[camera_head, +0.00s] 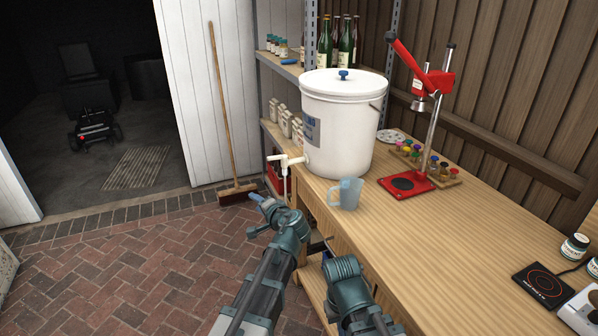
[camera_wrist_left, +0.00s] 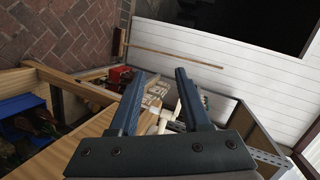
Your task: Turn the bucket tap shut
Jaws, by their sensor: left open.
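The white lidded bucket (camera_head: 338,125) stands on the wooden bench near its far left edge. Its white tap (camera_head: 285,164) sticks out to the left, past the bench edge, with a spout pointing down. I cannot tell from here whether the tap is open or shut. My left gripper (camera_head: 260,210) is below and slightly left of the tap, apart from it. In the left wrist view its two fingers (camera_wrist_left: 161,73) are spread with nothing gripped, and white tap parts (camera_wrist_left: 165,117) show between and beyond them.
A shelf with bottles (camera_head: 337,45) is behind. A broom (camera_head: 221,110) leans on the white door. The brick floor at left is clear.

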